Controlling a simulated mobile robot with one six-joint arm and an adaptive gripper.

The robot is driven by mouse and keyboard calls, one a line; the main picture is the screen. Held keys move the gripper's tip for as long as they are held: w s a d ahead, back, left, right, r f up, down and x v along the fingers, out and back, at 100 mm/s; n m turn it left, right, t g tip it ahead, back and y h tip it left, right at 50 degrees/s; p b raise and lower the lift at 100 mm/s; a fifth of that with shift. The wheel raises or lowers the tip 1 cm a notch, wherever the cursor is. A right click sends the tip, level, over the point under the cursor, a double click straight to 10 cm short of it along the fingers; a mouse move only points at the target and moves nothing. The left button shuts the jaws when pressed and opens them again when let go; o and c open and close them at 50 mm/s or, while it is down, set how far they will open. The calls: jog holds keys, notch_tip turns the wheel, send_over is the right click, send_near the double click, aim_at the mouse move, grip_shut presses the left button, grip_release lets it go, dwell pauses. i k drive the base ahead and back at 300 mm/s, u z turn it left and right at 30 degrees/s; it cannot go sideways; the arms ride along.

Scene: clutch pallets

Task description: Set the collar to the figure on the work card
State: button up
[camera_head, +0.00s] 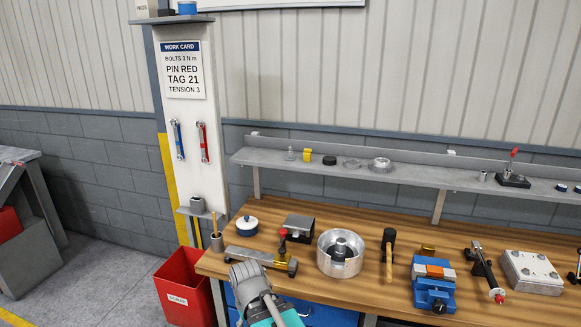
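The work card (184,70) hangs on the pale post at the upper left. It reads BOLTS 3 N m, PIN RED, TAG 21, TENSION 3. I cannot tell for certain which part is the collar. A long tool with a dark shaft and red end (498,296) lies tilted on the right of the bench. A metal fixture with a red knob (283,234) stands at the bench's left. My gripper (246,272) is at the bottom, in front of the bench's front edge and apart from the tool. Its fingers are too unclear to judge.
The wooden bench (385,290) holds a round metal housing (326,262), a mallet (388,262), a blue vise (433,286) and a bolted metal block (532,272). A shelf (420,178) with small parts runs behind. A red bin (184,285) stands at the left.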

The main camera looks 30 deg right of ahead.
aim_at(499, 300)
jog(key=z, duration=0.75)
jog(key=k, duration=0.6)
jog(key=z, duration=0.7)
